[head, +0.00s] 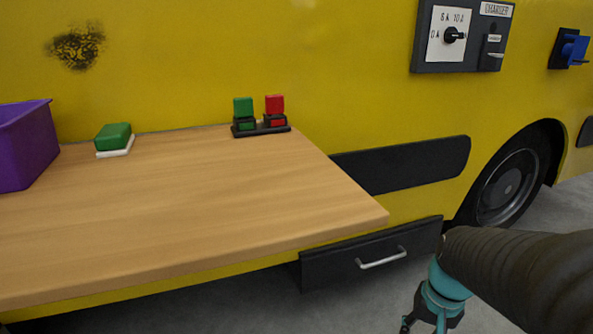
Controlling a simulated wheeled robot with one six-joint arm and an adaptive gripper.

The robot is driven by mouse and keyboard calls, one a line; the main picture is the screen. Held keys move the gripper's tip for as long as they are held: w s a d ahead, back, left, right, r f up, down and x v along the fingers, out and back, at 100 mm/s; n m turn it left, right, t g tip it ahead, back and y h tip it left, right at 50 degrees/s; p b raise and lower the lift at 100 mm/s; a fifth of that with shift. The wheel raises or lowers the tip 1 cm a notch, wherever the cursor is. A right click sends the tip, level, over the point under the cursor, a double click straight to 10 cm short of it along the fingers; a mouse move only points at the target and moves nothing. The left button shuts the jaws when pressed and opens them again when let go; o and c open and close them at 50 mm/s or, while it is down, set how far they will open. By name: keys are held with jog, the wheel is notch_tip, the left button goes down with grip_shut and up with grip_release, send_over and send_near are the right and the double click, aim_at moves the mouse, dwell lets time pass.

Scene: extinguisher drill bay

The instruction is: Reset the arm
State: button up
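My arm comes in from the right edge of the head view, a dark sleeved link bending down to a teal joint. My gripper (430,322) hangs at the bottom edge, right of the wooden table and below the drawer, over the grey floor. Only its upper part shows and its fingertips are cut off by the frame, so I cannot tell whether it is open or holds anything.
The wooden table (190,200) bears a purple bin (25,145), a green sponge (114,136) on a white base and a holder (262,130) with green and red blocks. A black drawer (340,262), charger panel (462,37), blue connector (572,50) and wheel (508,185) are along the yellow vehicle.

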jog(key=s+a+r+n+t+p, duration=0.1)
jog(key=s+a+r+n+t, duration=0.1)
jog(key=r, duration=0.4)
jog(key=s+a+r+n+t+p, duration=0.1)
jog(key=s+a+r+n+t, duration=0.1)
jog(key=a+r, duration=0.3)
jog(key=shift+s+a+r+t+h, duration=0.2)
jog(key=shift+s+r+t+h, duration=0.15)
jog(key=shift+s+r, duration=0.55)
